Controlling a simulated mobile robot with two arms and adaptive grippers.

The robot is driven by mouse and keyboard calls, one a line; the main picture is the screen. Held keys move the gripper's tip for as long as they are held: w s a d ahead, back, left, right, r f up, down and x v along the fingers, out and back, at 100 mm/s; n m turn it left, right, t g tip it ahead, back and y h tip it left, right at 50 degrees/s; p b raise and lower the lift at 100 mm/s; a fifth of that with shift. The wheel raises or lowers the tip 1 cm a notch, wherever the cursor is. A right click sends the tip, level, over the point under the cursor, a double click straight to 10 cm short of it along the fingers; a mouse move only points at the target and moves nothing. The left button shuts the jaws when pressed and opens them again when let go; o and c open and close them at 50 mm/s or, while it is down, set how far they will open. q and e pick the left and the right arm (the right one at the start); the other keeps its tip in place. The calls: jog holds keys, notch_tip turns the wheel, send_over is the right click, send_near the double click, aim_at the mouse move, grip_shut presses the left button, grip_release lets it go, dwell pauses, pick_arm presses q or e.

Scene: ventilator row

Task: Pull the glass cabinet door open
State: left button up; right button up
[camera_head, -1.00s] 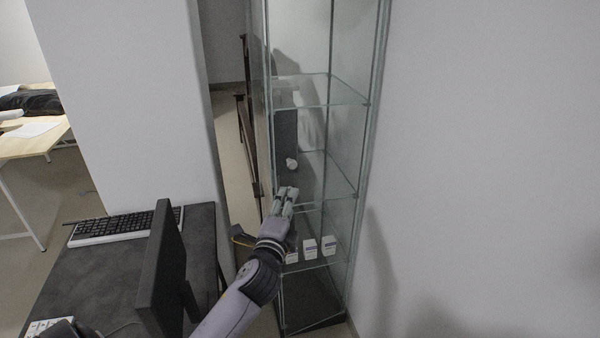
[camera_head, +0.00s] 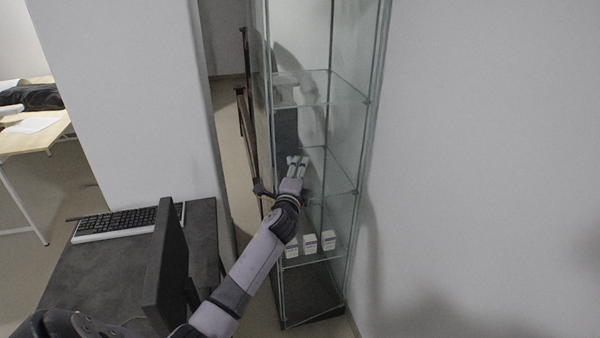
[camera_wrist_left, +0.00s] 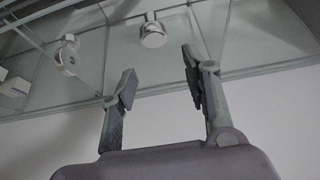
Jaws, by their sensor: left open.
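The glass cabinet (camera_head: 357,150) stands upright in the middle of the head view, with clear panes and glass shelves. Its glass door seems shut, but its edges are hard to tell from the other panes. My left gripper (camera_head: 297,160) is open and empty in front of the cabinet at mid height, fingers pointing up and away. The left wrist view shows its two fingers (camera_wrist_left: 160,85) apart. A round pale knob (camera_wrist_left: 153,35) shows beyond and between the fingertips, apart from them. A similar round piece (camera_wrist_left: 66,58) lies to its left. In the head view the gripper hides the knob area.
Three small white boxes (camera_head: 310,243) stand on a lower cabinet shelf. A dark desk (camera_head: 100,270) with a monitor (camera_head: 170,265) and keyboard (camera_head: 125,223) is at the left, near my arm. A white wall (camera_head: 480,150) closes off the right side.

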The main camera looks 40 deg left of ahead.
pick_arm(q)
jog(key=shift+c, duration=0.3)
grip_shut()
dwell(0.6)
jog(key=c, duration=0.9)
grip_release()
jog(key=o, duration=1)
jog(key=shift+c, duration=0.2)
jog(key=shift+s, duration=0.15)
jog(key=v, duration=1.1)
jog(key=shift+s+d, duration=0.15)
jog(key=shift+s, duration=0.25)
jog(key=shift+c, duration=0.3)
